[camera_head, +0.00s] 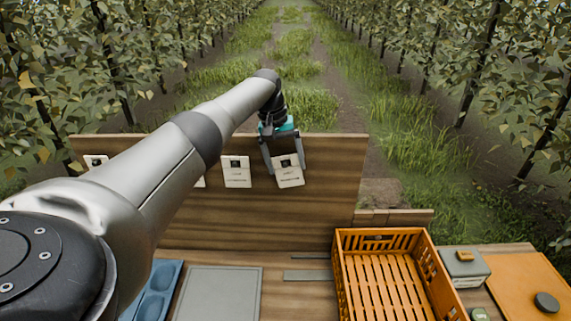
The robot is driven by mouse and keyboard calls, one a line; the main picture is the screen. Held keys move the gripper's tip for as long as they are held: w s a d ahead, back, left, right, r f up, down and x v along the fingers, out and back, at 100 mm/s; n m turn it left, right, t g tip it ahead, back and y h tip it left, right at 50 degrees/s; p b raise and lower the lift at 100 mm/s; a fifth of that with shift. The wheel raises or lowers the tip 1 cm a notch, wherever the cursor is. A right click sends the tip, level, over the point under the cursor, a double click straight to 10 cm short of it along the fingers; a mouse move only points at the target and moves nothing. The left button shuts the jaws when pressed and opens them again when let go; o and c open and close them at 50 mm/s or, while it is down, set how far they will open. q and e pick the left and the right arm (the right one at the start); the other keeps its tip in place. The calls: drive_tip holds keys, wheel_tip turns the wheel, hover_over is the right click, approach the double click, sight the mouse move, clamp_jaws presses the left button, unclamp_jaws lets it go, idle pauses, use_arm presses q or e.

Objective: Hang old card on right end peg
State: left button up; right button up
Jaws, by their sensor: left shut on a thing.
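My left gripper (285,164) reaches in from the left and is shut on a white card (290,181) in front of the right part of the upright wooden board (325,195). The card hangs slightly tilted, with a dark picture at its top and small print below. I take it to be the old card; the print is too small to read. The gripper hides its top edge and any peg behind it. Another white card (237,179) hangs upright on the board just to the left. My right gripper is not in view.
A third card (96,160) shows at the board's left end; my arm hides much of the board between. An empty orange crate (343,272), a grey panel (218,294), a blue tray (163,279) and a grey box (464,266) stand in front. Orchard rows lie behind.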

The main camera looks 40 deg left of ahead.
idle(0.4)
use_arm(q)
drive_tip(key=o, duration=1)
drive_tip(key=b+v, duration=0.1)
drive_tip(key=v, duration=1.4)
